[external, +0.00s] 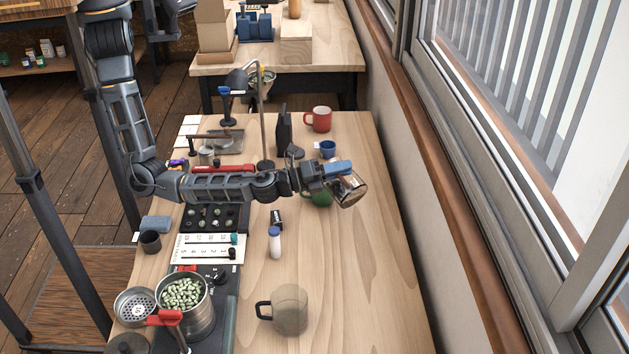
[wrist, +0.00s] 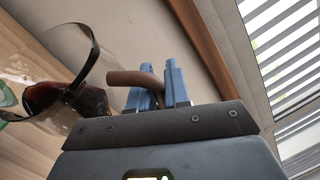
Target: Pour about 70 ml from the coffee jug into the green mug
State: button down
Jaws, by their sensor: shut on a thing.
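The coffee jug (external: 349,191) is clear glass with dark coffee in it, tilted well over and held above the table. My gripper (external: 338,167) is shut on its brown handle. In the wrist view, the blue fingers of my gripper (wrist: 160,80) pinch the handle, and the jug (wrist: 60,85) with its dark coffee pool shows at left. The green mug (external: 320,199) stands on the table just below and left of the jug, partly hidden by my gripper. A green bit of the mug (wrist: 7,97) shows at the wrist view's left edge. I cannot make out a stream.
A red mug (external: 319,119) and a small blue cup (external: 327,149) stand behind. A white bottle with a blue cap (external: 275,242) and a glass vessel with a black handle (external: 290,310) stand nearer the front. The table's right side is clear up to the window wall.

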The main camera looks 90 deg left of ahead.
jog(key=shift+s+a+r+n+t+b, duration=0.3)
jog(key=shift+s+a+r+n+b, duration=0.35)
jog(key=shift+b, duration=0.3)
jog(key=shift+w+f, duration=0.1)
jog(key=shift+d, duration=0.1)
jog(key=shift+s+a+r+n+t+y+b, duration=0.6)
jog(key=shift+n+b, duration=0.45)
jog(key=shift+b, duration=0.95)
dwell(0.5)
